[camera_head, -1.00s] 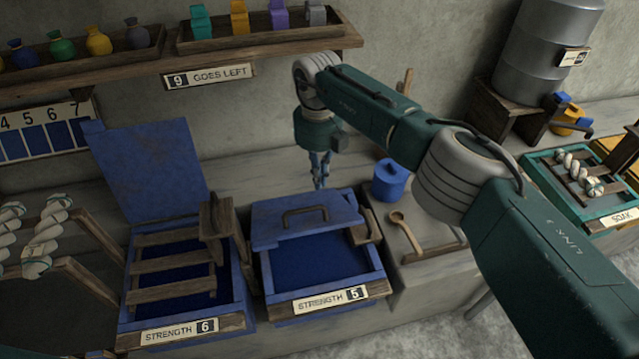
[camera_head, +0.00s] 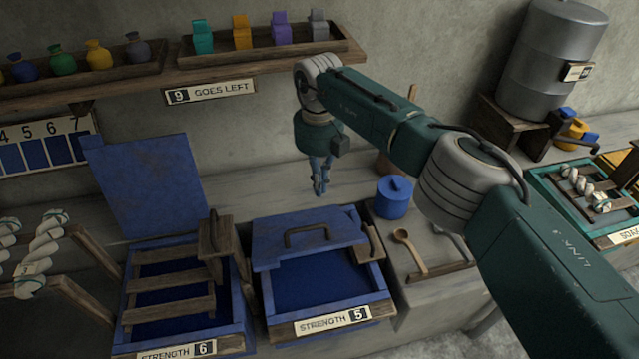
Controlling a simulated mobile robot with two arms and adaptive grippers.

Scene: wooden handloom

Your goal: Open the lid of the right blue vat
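The right blue vat (camera_head: 378,308), labelled Strength 5, stands at the middle of the view. Its blue lid (camera_head: 270,250) with a dark arched handle (camera_head: 306,233) covers the back part of the vat, and dark blue liquid (camera_head: 320,279) shows in front of it. My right gripper (camera_head: 319,193) points down above and behind the lid, apart from it and small in view. Its fingers look close together, but I cannot tell whether they are shut. My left gripper is not in view.
The left vat (camera_head: 118,338), labelled Strength 6, has its lid (camera_head: 146,185) standing up behind it. A blue pot (camera_head: 394,197) and wooden spoon (camera_head: 409,249) are right of the right vat. A shelf (camera_head: 352,49) with jars runs above.

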